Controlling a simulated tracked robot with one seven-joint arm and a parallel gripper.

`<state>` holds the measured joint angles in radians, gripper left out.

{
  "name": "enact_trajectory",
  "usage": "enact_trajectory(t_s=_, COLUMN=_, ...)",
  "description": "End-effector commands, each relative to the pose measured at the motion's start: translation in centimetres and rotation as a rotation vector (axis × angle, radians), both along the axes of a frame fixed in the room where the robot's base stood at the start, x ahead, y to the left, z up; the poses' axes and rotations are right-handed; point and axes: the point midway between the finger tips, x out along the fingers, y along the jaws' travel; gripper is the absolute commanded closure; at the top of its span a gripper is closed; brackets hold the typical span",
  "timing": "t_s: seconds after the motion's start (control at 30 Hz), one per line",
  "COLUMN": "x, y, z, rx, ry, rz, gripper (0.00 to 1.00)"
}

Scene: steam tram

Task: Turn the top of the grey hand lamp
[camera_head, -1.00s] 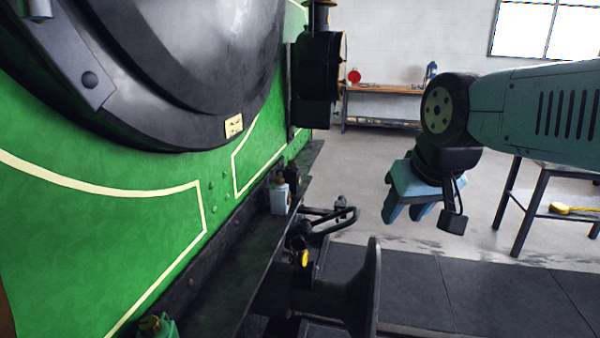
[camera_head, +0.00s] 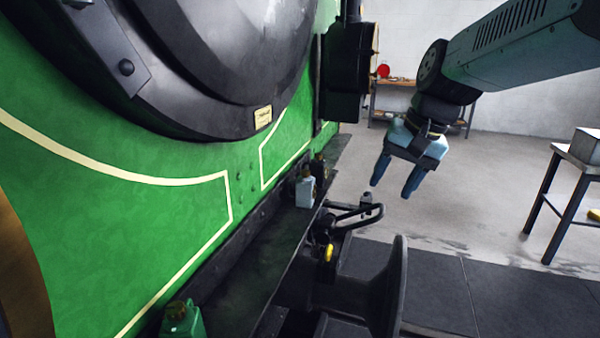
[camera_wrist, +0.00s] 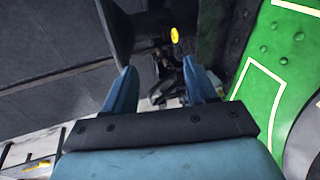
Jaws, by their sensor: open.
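The grey hand lamp (camera_head: 306,190) is a small pale grey, boxy can with a brass-coloured top. It stands upright on the dark ledge along the green tram side in the head view. My gripper (camera_head: 391,188) hangs in free air to the right of the lamp, fingers pointing down, open and empty. A clear gap separates it from the lamp. In the wrist view my open fingers (camera_wrist: 159,67) frame dark metal parts.
A dark can (camera_head: 318,165) stands just behind the lamp, and a green can (camera_head: 183,320) stands nearer on the ledge (camera_head: 245,275). A bent black pipe (camera_head: 355,213) and a large buffer (camera_head: 396,290) stick out right of the ledge. A table (camera_head: 568,195) stands at right.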

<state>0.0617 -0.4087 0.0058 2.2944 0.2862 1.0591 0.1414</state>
Motion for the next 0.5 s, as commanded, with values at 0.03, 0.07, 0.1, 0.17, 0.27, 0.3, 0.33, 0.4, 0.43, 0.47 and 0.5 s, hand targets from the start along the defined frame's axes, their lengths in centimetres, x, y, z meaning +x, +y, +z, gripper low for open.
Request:
enact_trajectory(t_s=0.03, x=1.2, y=0.3, z=-0.1, rx=0.036, ry=0.036, rz=-0.029, gripper=0.43)
enact_trajectory(t_s=0.07, x=1.8, y=0.5, z=0.0, rx=0.06, ry=0.056, rz=-0.047, gripper=0.43)
enact_trajectory(t_s=0.1, x=2.7, y=0.8, z=-0.1, rx=0.09, ry=0.085, rz=-0.069, gripper=0.43)
enact_trajectory(t_s=0.17, x=4.1, y=1.3, z=-0.2, rx=0.138, ry=0.128, rz=-0.104, gripper=0.43)
enact_trajectory(t_s=0.27, x=6.7, y=2.1, z=-0.5, rx=0.214, ry=0.203, rz=-0.159, gripper=0.43)
enact_trajectory(t_s=0.3, x=7.6, y=2.4, z=-0.7, rx=0.246, ry=0.234, rz=-0.183, gripper=0.43)
enact_trajectory(t_s=0.33, x=8.4, y=2.6, z=-0.8, rx=0.27, ry=0.255, rz=-0.199, gripper=0.43)
enact_trajectory(t_s=0.4, x=10.2, y=3.0, z=-1.1, rx=0.324, ry=0.307, rz=-0.238, gripper=0.43)
enact_trajectory(t_s=0.43, x=11.0, y=3.2, z=-1.3, rx=0.348, ry=0.33, rz=-0.254, gripper=0.43)
enact_trajectory(t_s=0.47, x=11.8, y=3.3, z=-1.5, rx=0.371, ry=0.354, rz=-0.27, gripper=0.43)
enact_trajectory(t_s=0.5, x=12.9, y=3.5, z=-1.8, rx=0.402, ry=0.384, rz=-0.292, gripper=0.43)
